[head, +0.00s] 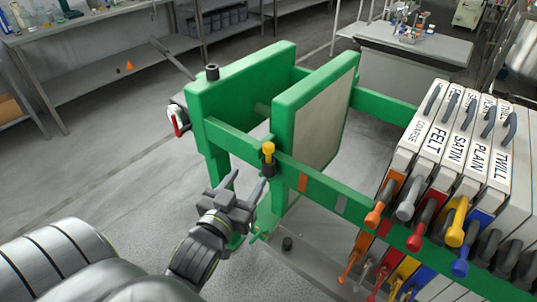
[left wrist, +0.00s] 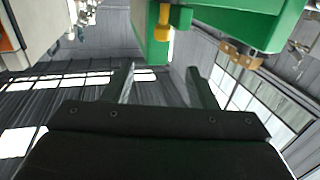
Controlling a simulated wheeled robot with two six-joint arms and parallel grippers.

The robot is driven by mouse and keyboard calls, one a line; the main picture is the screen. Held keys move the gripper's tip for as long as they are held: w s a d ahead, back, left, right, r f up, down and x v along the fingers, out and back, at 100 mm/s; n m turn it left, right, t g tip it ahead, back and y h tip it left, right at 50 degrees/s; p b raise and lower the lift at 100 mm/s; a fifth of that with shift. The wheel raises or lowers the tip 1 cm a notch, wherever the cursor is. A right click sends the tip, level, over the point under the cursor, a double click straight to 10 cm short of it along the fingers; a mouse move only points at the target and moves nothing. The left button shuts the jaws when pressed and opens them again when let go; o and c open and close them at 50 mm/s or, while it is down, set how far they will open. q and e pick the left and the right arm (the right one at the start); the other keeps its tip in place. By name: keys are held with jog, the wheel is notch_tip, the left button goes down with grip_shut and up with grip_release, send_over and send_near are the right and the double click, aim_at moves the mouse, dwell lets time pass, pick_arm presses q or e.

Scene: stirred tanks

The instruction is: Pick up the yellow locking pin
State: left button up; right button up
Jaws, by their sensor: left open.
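The yellow locking pin (head: 268,150) has a rounded yellow head and stands upright in a dark holder on the green rail of the frame. It also shows in the left wrist view (left wrist: 163,20), at the top, against a green block. My left gripper (head: 246,184) is open and empty, just below and to the left of the pin in the head view. In the left wrist view the pin lies beyond the gap between the two fingers (left wrist: 160,75), apart from them. My right gripper is not in view.
The green frame (head: 238,80) with its upright plates stands close ahead. White plates (head: 458,150) labelled FELT, SATIN, PLAIN and TWILL, with coloured handles, crowd the right side. A red-handled part (head: 178,121) hangs at the frame's left. Bare floor (head: 110,150) lies left.

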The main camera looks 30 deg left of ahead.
aim_at(266, 148)
pick_arm(q)
jog(key=shift+w+a+p, duration=0.4)
jog(key=shift+w+a, duration=0.1)
jog(key=shift+w, duration=2.05)
jog(key=shift+w+a+p, duration=0.4)
jog(key=shift+w+a, duration=0.15)
jog(key=shift+w, duration=1.95)
jog(key=shift+w+a+p, duration=0.4)
jog(key=shift+w+a, duration=0.1)
jog(key=shift+w, duration=2.05)
jog(key=c, duration=1)
jog(key=shift+c, duration=0.4)
jog(key=shift+r, duration=0.1)
